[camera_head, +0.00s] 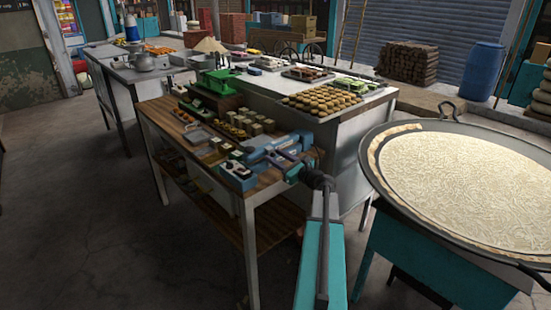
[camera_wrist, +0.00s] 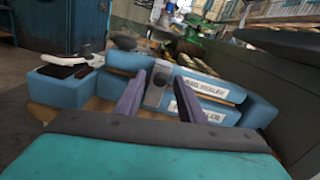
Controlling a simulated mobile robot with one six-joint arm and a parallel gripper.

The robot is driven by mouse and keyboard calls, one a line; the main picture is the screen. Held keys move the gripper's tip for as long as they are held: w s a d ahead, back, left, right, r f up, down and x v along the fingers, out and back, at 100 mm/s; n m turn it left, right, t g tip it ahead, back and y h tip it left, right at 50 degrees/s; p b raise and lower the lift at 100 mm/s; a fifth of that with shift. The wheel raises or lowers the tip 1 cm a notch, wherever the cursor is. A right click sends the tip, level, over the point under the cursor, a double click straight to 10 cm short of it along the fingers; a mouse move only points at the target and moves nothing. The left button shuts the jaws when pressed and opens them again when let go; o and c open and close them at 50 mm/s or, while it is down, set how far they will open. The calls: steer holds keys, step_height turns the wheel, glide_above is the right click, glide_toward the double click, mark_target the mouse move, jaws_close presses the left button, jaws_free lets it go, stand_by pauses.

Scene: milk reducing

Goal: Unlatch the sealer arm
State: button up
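The blue bag sealer (camera_head: 262,146) sits at the near right end of the wooden work table. In the wrist view its blue body and arm (camera_wrist: 205,85) carry white printed labels. A grey metal latch piece (camera_wrist: 157,92) stands at the middle of the sealer. My gripper (camera_wrist: 159,78) points at the sealer, with its two purple fingers apart, one on each side of the latch piece. A narrow gap seems to show beside the fingers; I cannot tell whether either touches. In the head view my gripper (camera_head: 290,165) is at the sealer's near right side.
A counter with a tray of round sweets (camera_head: 322,101) stands behind. A wide pan (camera_head: 470,185) of pale milk is close on the right. The floor at left is clear.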

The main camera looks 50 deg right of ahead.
steer(key=shift+c, duration=0.5)
jaws_close()
steer(key=shift+s+a, duration=0.15)
steer(key=shift+a, duration=0.1)
steer(key=shift+d+f, duration=0.1)
steer(key=shift+d, duration=0.1)
